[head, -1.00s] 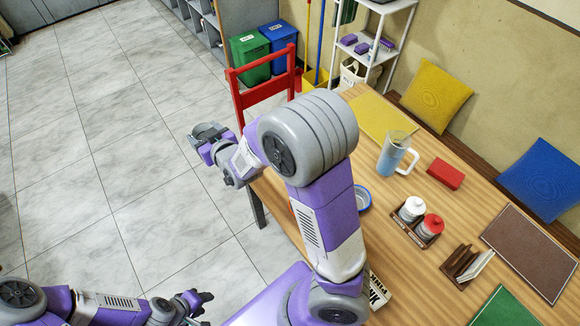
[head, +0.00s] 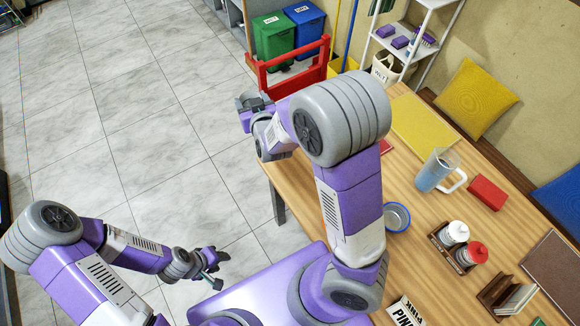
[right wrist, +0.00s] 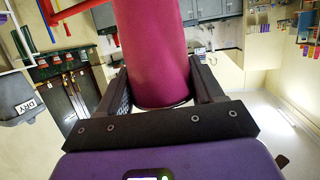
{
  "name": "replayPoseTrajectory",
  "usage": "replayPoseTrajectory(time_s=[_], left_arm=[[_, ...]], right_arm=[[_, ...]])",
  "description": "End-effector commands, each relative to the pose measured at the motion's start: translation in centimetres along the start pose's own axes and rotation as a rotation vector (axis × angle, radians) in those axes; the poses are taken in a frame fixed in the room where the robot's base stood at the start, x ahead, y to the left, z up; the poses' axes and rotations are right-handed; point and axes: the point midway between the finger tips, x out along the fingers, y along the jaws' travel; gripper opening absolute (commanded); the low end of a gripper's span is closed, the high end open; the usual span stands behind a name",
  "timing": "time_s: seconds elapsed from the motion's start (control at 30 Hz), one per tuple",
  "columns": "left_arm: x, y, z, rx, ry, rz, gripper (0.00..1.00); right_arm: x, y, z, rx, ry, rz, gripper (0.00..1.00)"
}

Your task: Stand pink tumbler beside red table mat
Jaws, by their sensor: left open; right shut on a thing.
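My right gripper (head: 254,104) is at the far left side of the table, near the red chair. In the right wrist view its fingers (right wrist: 163,95) are shut on the magenta-pink tumbler (right wrist: 155,50), whose end sits between them. The tumbler cannot be made out in the head view. Small red patches on the table beside my right arm look like the red table mat (head: 384,146); the arm hides most of it. My left gripper (head: 215,268) is open, low over the floor and away from the table.
The wooden table (head: 400,180) holds a yellow mat (head: 422,125), blue handled tumbler (head: 433,172), red box (head: 487,192), blue-rimmed bowl (head: 396,217) and condiment caddy (head: 465,266). A red chair (head: 293,70) stands at its far end. Clear wood shows around the bowl.

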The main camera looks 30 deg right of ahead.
Motion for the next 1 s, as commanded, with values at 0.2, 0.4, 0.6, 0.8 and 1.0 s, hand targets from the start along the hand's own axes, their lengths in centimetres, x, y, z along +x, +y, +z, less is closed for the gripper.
replayPoseTrajectory(time_s=[0.2,0.4,0.6,0.8,1.0], left_arm=[[0.6,-0.3,0.1,-0.001,-0.002,0.0,0.43],[1.1,-0.4,0.0,0.0,-0.001,0.0,0.43],[1.4,-0.6,0.0,0.0,-0.001,0.0,0.43],[1.8,-0.7,0.0,0.0,-0.001,0.0,0.43],[3.1,-1.2,-0.1,0.0,-0.001,0.0,0.43]], right_arm=[[0.1,2.5,4.0,0.083,-0.002,0.283,0.35],[-1.9,5.8,8.5,0.18,0.002,0.586,0.35],[-5.1,8.1,11.9,0.257,0.006,0.821,0.35],[-6.6,8.9,13.9,0.29,0.008,0.919,0.35],[-5.7,9.0,17.7,0.291,0.006,0.928,0.35]])
